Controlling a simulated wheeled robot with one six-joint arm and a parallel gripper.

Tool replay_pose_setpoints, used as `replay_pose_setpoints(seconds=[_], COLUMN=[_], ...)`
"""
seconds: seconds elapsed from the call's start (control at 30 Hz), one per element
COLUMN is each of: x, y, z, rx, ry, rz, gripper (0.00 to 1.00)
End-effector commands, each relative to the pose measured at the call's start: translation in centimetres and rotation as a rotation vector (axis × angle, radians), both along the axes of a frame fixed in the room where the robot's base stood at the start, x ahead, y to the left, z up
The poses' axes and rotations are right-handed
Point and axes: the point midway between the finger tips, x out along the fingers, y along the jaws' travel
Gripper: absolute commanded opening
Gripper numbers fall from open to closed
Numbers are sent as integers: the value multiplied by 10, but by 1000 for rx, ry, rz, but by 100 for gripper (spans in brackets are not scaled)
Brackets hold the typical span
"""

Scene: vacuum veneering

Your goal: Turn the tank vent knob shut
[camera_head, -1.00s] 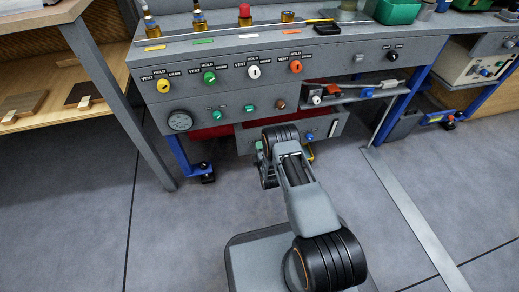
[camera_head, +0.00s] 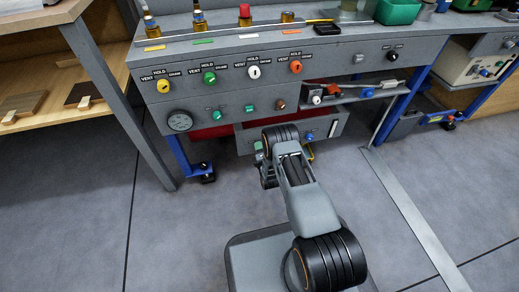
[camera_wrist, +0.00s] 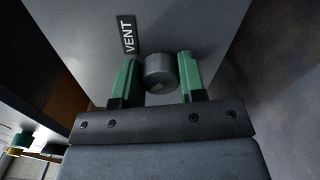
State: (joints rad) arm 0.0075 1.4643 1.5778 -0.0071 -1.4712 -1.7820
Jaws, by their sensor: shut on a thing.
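The tank vent knob (camera_wrist: 160,72) is a round grey knob on a grey panel, beside a black label reading VENT (camera_wrist: 128,35) in the wrist view. My gripper (camera_wrist: 158,78) has green fingers, one on each side of the knob, shut on it. In the head view my arm hides the knob, and only a bit of a green finger (camera_head: 259,150) shows at the low grey box under the bench. I cannot tell the knob's turn angle.
A blue bench leg (camera_head: 185,160) stands left of my arm. The floor (camera_head: 90,225) is clear.

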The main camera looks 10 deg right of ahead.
Motion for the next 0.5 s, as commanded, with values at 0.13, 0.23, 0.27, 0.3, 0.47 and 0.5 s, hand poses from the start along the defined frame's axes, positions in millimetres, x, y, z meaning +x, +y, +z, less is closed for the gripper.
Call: replay_pose_setpoints(seconds=[0.13,0.23,0.27,0.3,0.47,0.5], x=[0,0,0,0,0,0], y=[1,1,1,1,-1,-1], z=[0,0,0,0,0,0], rx=[-1,-1,-1,-1,0,0], ry=[1,1,0,0,0,0], rz=[3,3,2,2,0,0], gripper=[44,54,57,60,63,63])
